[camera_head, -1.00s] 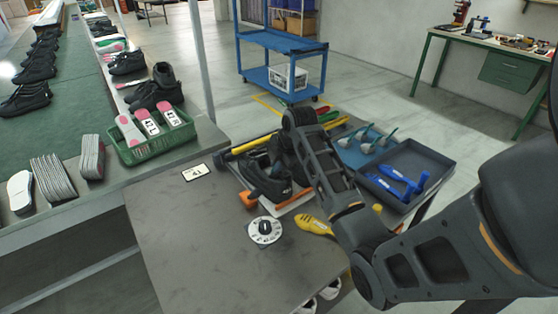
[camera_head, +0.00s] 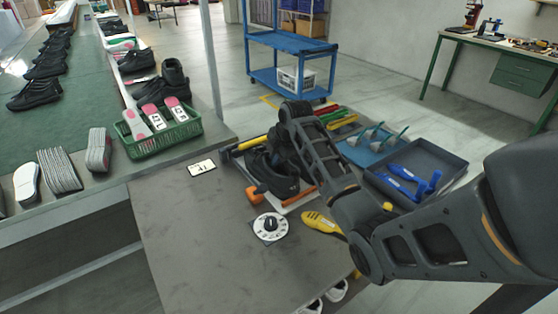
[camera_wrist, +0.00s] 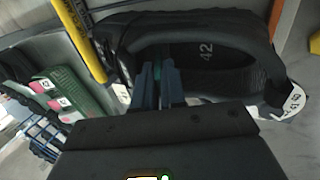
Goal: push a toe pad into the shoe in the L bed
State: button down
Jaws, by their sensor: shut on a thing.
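The black shoe (camera_head: 262,176) lies on the table in front of my arm, its far side partly covered by the arm. In the wrist view the shoe (camera_wrist: 262,68) shows its open mouth, with "42" on the insole. My gripper (camera_wrist: 157,78) has its two fingers reaching into that opening. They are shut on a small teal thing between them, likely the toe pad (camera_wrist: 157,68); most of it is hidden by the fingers. In the head view the arm hides the gripper's tips. I cannot read an L mark on the bed.
A white dial (camera_head: 270,226), a card (camera_head: 202,167) and a yellow-handled tool (camera_head: 320,222) lie near the shoe. A dark tray (camera_head: 452,165) with blue tools and a blue mat (camera_head: 350,152) stand to the right. A green basket (camera_head: 150,144) is on the left bench. The table's near part is clear.

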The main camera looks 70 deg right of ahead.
jog(key=shift+w+d, duration=0.15)
jog(key=shift+w, duration=0.05)
jog(key=c, duration=1.1)
grip_release()
jog(key=shift+s+r, duration=0.1)
jog(key=shift+s+a+r+p, duration=0.3)
jog(key=shift+s+a+p, duration=0.3)
jog(key=shift+s+p, duration=0.4)
jog(key=shift+w+r, duration=0.1)
jog(key=shift+w, duration=0.05)
jog(key=shift+r+p, duration=0.7)
jog(key=shift+r, duration=0.7)
